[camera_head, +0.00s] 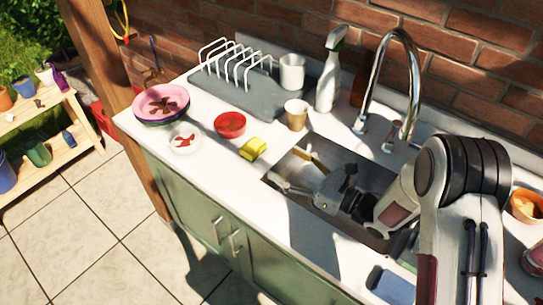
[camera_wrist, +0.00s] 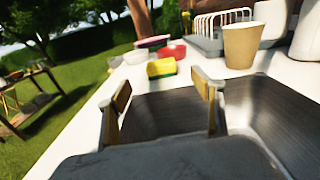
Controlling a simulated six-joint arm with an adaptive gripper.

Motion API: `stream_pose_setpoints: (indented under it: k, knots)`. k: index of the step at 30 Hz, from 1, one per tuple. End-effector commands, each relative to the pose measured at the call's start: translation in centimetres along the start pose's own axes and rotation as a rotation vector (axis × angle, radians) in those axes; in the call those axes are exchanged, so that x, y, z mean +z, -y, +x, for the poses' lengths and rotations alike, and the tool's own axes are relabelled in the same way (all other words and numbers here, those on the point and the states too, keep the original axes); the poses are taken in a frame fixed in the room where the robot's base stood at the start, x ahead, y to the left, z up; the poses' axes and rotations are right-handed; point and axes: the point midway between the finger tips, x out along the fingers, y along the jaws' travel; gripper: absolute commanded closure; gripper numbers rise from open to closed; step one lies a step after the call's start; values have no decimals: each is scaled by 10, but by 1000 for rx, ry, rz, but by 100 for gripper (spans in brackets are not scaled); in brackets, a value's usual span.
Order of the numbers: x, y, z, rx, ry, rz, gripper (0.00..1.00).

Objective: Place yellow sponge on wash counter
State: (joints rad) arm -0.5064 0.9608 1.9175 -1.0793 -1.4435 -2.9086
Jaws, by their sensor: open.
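The yellow sponge (camera_head: 253,148) lies on the white wash counter (camera_head: 205,187), just left of the sink's rim. In the wrist view the sponge (camera_wrist: 161,67) shows a yellow body with a thin green layer beneath. My gripper (camera_head: 294,169) is over the sink, to the right of the sponge and apart from it. In the wrist view my gripper's fingers (camera_wrist: 165,95) stand wide apart with nothing between them, and the sponge lies beyond them.
The metal sink (camera_head: 375,180) is below my gripper. A tan cup (camera_head: 296,114), a red bowl (camera_head: 230,124), a small white dish (camera_head: 184,140) and stacked pink plates (camera_head: 161,102) stand near the sponge. A spray bottle (camera_head: 328,80), white mug (camera_head: 292,72) and faucet (camera_head: 369,90) stand behind.

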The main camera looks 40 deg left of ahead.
Motion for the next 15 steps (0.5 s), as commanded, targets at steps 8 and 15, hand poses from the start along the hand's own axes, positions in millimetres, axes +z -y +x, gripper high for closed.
stream_pose_setpoints:
  k: [8, 15]
  knots:
    - [11, 0, 0, 0, 0, -2, 33]
    - [42, 0, 0, 0, 2, -2, 33]
